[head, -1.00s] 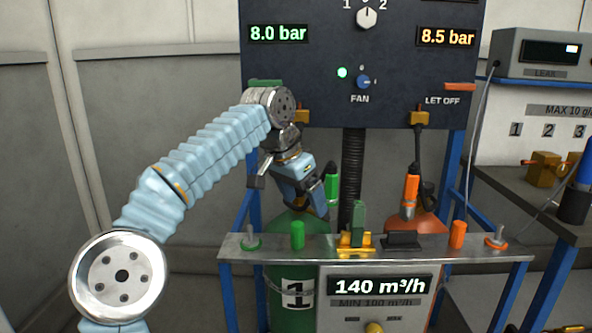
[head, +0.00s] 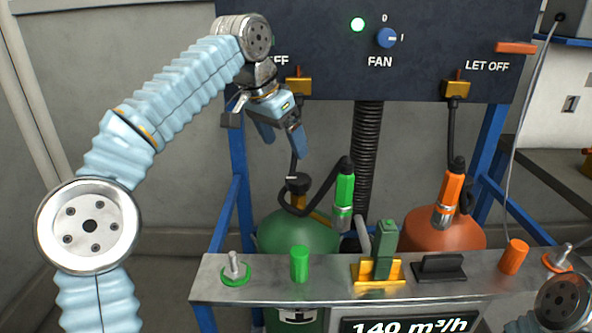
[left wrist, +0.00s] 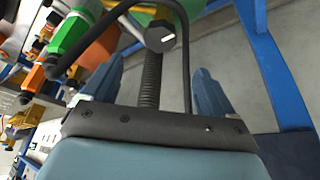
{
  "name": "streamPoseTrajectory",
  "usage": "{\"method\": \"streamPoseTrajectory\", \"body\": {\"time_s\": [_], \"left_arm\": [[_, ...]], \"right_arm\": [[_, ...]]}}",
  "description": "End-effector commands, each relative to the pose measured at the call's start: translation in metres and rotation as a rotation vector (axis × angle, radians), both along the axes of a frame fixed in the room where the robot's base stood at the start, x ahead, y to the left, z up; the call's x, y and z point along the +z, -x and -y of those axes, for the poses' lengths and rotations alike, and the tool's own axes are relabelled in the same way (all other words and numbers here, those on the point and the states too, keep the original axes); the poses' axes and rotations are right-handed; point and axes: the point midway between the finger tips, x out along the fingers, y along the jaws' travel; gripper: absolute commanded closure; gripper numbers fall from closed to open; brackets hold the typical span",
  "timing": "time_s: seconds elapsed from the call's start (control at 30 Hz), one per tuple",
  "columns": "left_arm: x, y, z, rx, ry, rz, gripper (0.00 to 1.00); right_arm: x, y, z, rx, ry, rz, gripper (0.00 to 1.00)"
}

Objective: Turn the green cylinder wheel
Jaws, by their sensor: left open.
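The green gas cylinder (head: 290,232) stands behind the steel shelf. Its wheel, a dark knob (head: 297,184) with a white mark, sits on top of the valve. In the left wrist view the wheel (left wrist: 160,37) lies ahead, roughly between the finger directions, beyond the fingertips. My left gripper (head: 283,142) is open and empty, above and slightly left of the wheel, pointing down and apart from it. In the left wrist view its two fingers (left wrist: 155,85) show spread wide. My right gripper is not in view.
A black hose with a green connector (head: 344,190) loops beside the wheel. The ribbed black duct (head: 367,150) and an orange cylinder (head: 430,228) stand to the right. The steel shelf (head: 325,280) carries a green peg (head: 299,264) and fittings. A blue frame post (head: 238,165) is left.

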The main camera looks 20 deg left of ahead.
Motion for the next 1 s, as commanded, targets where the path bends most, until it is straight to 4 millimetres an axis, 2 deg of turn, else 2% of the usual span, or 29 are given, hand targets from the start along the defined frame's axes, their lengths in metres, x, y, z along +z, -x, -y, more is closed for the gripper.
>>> {"method": "streamPoseTrajectory", "body": {"time_s": [0.03, 0.2, 0.4, 0.6, 0.87, 1.0], "left_arm": [[-0.012, -0.004, 0.001, 0.0, -0.002, -0.004, 0.13], [-0.049, -0.017, 0.009, 0.0, -0.001, -0.004, 0.13], [-0.082, -0.03, 0.016, 0.0, 0.0, -0.002, 0.13], [-0.096, -0.035, 0.019, 0.001, 0.0, 0.0, 0.13], [-0.097, -0.035, 0.019, 0.001, 0.0, 0.0, 0.13], [-0.097, -0.035, 0.019, 0.001, 0.0, 0.0, 0.33]], "right_arm": [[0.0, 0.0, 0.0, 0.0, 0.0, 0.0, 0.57], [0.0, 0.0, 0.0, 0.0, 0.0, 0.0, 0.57], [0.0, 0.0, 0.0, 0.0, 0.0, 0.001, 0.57], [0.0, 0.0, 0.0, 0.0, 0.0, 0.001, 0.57], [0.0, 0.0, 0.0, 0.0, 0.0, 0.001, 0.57], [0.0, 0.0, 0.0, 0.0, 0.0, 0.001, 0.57]]}}
